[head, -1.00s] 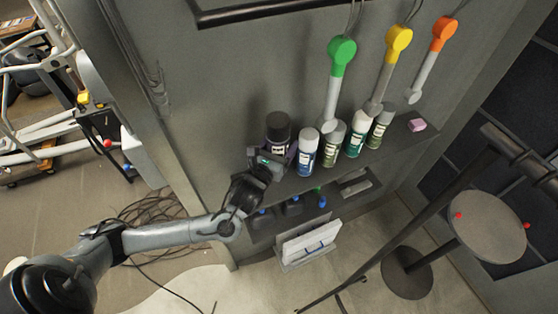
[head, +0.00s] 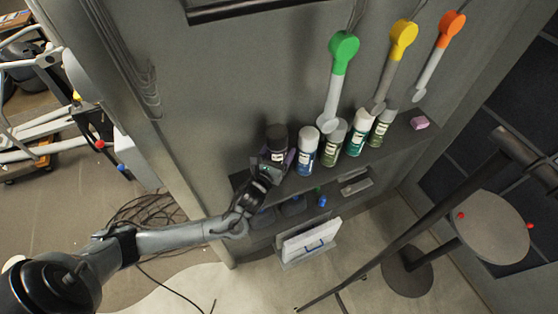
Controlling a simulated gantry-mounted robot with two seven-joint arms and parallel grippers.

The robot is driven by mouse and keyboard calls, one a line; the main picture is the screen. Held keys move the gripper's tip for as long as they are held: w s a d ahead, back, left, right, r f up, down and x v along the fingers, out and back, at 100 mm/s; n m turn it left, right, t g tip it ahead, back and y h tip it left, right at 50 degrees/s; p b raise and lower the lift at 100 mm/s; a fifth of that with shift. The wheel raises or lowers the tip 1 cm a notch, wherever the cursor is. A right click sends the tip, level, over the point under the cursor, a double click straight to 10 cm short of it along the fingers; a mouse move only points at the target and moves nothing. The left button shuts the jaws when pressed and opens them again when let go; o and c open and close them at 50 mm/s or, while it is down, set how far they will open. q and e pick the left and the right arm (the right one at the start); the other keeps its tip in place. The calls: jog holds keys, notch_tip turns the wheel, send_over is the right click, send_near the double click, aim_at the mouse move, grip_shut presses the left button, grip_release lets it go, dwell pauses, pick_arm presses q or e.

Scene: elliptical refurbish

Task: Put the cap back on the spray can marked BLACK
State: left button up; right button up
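A spray can with a wide dark top (head: 277,134) is at the left end of the row on the wall shelf. Its pale label is too small to read, so I cannot confirm the word BLACK. I cannot tell whether the dark top is a separate cap. My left gripper (head: 276,158) reaches in from the lower left, with its fingers on both sides of the can's body, and appears shut on it. The gripper hides the can's lower part, so contact with the shelf is unclear. My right gripper is out of view.
Several other spray cans stand close to the right, the nearest a blue one (head: 307,148). Green (head: 343,45), yellow (head: 403,33) and orange (head: 451,24) headed tools hang above. A lower shelf holds dark bottles.

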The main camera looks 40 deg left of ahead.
aim_at(279, 161)
pick_arm(q)
jog(key=shift+f, duration=2.65)
jog(key=shift+f, duration=0.1)
jog(key=o, duration=1.4)
jog(key=shift+f, duration=0.1)
jog(key=shift+r, duration=0.2)
jog(key=v, duration=1)
jog(key=shift+f+b, duration=0.1)
jog(key=shift+b, duration=0.25)
jog(key=shift+v, duration=1)
